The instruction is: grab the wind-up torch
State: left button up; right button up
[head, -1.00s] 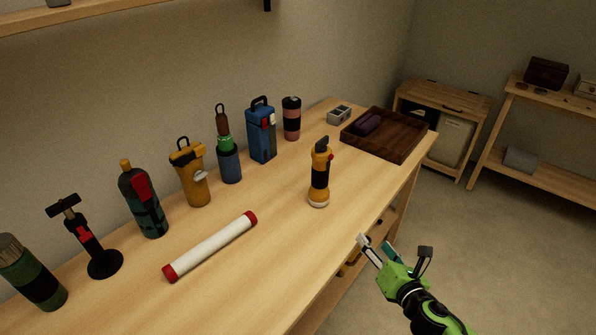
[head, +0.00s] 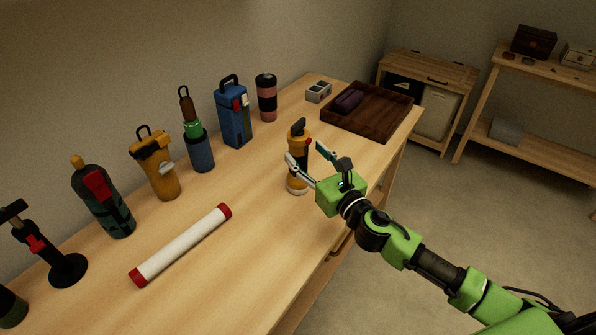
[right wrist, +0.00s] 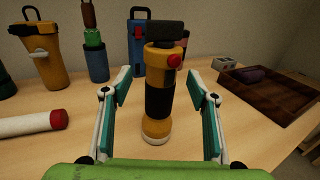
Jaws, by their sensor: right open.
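The wind-up torch (head: 299,141) appears to be the upright yellow and black one with a dark top, standing on the wooden table. In the right wrist view the torch (right wrist: 160,97) is in the middle, with a red knob on its upper right and a pale base. My right gripper (head: 305,151) is open around it. In the right wrist view its fingers (right wrist: 159,82) stand on either side of the torch, with gaps visible on both sides. The fingers hide part of the torch's body in the head view. My left gripper is not in view.
A white tube with red ends (head: 182,246) lies on the table (head: 235,275). Behind stand several upright items, including a yellow canister with a grey lever (head: 155,168) and a blue case (head: 232,115). A dark wooden tray (head: 385,122) is at the far end.

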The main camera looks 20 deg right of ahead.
aim_at(303, 152)
jog(key=shift+w+f, duration=0.1)
jog(key=shift+w, duration=0.2)
jog(key=x, duration=0.1)
jog(key=b+x, duration=0.1)
jog(key=x, duration=0.1)
jog(key=shift+w+f, duration=0.3)
jog(key=shift+w, duration=0.15)
jog(key=shift+w+a, duration=0.15)
jog(key=shift+w, duration=0.3)
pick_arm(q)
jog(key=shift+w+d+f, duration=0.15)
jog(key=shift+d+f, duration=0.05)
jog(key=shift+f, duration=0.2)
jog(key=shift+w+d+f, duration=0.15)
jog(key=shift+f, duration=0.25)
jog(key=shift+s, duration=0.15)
pick_arm(e)
jog(key=shift+s, duration=0.1)
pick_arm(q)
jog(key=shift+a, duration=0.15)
pick_arm(e)
grip_shut()
